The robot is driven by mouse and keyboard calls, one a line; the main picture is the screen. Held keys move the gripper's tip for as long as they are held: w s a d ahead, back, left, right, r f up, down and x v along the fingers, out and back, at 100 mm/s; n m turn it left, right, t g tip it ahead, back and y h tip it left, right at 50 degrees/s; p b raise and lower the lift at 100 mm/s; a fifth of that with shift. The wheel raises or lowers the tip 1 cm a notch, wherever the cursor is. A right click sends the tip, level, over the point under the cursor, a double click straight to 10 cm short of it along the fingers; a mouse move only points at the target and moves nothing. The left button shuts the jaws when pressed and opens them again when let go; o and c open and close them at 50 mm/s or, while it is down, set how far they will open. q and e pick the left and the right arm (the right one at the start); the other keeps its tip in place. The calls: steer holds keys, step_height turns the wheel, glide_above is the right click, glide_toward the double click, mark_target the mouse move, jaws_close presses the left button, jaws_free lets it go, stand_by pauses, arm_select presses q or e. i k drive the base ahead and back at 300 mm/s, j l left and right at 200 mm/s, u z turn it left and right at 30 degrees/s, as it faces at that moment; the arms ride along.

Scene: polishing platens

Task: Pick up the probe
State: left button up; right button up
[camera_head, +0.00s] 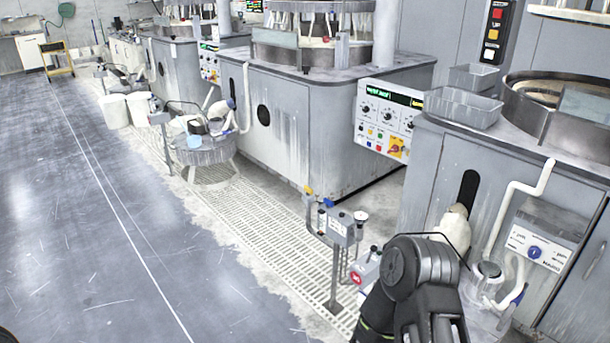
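I cannot make out a probe for certain in the head view. My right arm comes in at the bottom right, with its dark gripper (436,328) pointing down at the frame's lower edge. The fingertips are cut off, so I cannot see whether it is open or holds anything. It is in front of the nearest polishing machine (450,160), left of a clear container (487,275) with white hoses and a blue-tipped fitting (518,294). My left gripper is out of view.
A grey control box on a post (340,228) and a small red-and-white device (365,268) stand left of my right arm. A pale floor grating (250,215) runs along the machines. A round stand (207,155) is farther off. The grey floor (100,220) at left is clear.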

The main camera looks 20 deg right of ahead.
mark_target(360, 219)
steer(key=i+z, duration=0.2)
steer(key=i, duration=0.3)
steer(key=i+j+z, duration=0.25)
steer(key=i, duration=0.25)
steer(key=i+j+z, duration=0.2)
steer(key=i, duration=0.25)
steer(key=i+j+z, duration=0.25)
steer(key=i, duration=0.2)
